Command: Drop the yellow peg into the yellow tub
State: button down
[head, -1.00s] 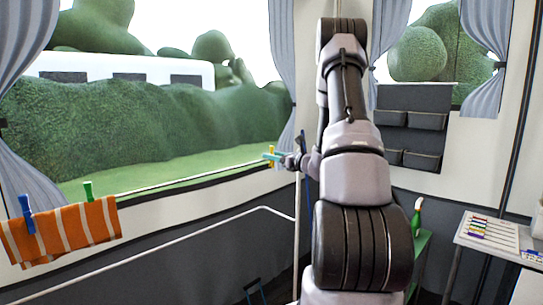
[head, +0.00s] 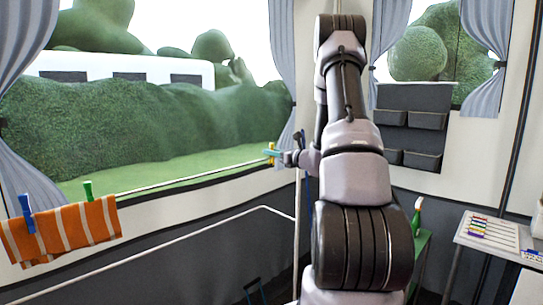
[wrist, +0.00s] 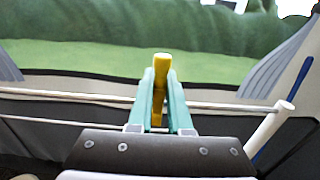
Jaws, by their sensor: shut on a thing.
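The yellow peg (wrist: 161,68) stands upright between the two teal fingers of my gripper (wrist: 161,80) in the wrist view, its top showing above the fingertips. My gripper is shut on it. In the head view my gripper (head: 270,154) is small, far out in front of the window, and the yellow peg (head: 271,146) shows at its tips. The clothesline (wrist: 70,96) passes behind the fingers in the wrist view; I cannot tell whether the peg touches it. The yellow tub is not visible in any view.
An orange striped towel (head: 75,231) hangs at the left, with a blue peg (head: 26,213) and a green peg (head: 88,190). A white pole (wrist: 270,130) stands right of the gripper. A white table (head: 485,240) and a green stand with a bottle (head: 417,217) are at the right.

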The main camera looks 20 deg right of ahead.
notch_tip(320, 180, up, 9)
jog(key=shift+r, duration=0.1)
dwell(0.4)
